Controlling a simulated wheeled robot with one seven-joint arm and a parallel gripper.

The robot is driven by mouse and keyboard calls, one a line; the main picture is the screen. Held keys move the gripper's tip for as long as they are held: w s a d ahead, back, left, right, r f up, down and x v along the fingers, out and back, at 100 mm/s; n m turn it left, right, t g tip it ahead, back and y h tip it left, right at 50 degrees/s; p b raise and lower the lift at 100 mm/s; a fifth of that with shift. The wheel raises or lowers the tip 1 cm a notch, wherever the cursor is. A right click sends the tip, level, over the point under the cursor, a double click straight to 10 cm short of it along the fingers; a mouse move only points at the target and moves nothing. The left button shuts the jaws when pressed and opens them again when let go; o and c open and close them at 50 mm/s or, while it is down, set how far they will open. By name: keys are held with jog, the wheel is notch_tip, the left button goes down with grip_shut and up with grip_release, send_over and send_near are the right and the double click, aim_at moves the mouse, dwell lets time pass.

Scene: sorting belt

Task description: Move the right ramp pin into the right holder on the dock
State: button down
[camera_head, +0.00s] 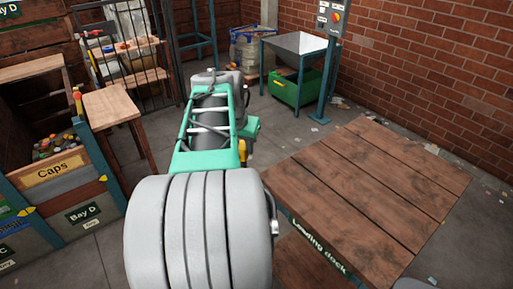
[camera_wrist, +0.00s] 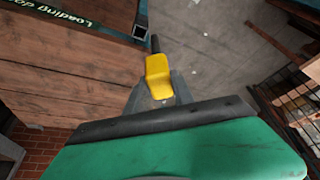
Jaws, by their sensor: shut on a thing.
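My gripper (camera_wrist: 158,92) is shut on a yellow piece with a dark tip, which I take for the ramp pin (camera_wrist: 157,72). In the wrist view the pin sticks out between the two grey fingers, its dark end toward the top. In the head view a bit of yellow shows beside the green end of my arm; the fingers are mostly hidden there. The loading dock (camera_head: 385,170) is a brown plank platform to the right. A small metal bracket, perhaps a holder, shows at its edge in the wrist view (camera_wrist: 141,28). The pin is apart from it.
A Caps bin (camera_head: 58,170) and other bins stand at the left, beside a wooden table (camera_head: 112,103). A hopper (camera_head: 300,45) over a green box stands at the back. The dock top is bare, and grey floor is open behind it.

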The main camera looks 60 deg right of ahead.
jog(key=s+d+f+m+b, duration=0.1)
jog(key=s+d+f+b, duration=0.1)
jog(key=f, duration=0.4)
jog(key=shift+s+g+b, duration=0.3)
jog(key=shift+s+b, duration=0.55)
jog(key=shift+b, duration=0.15)
jog(key=shift+a+f, duration=0.1)
notch_tip(320, 180, down, 8)
jog(key=b, duration=0.7)
jog(key=shift+f, duration=0.2)
jog(key=c, duration=1)
grip_release()
jog(key=v, duration=0.7)
jog(key=shift+a+r, duration=0.15)
jog(key=shift+r, duration=0.2)
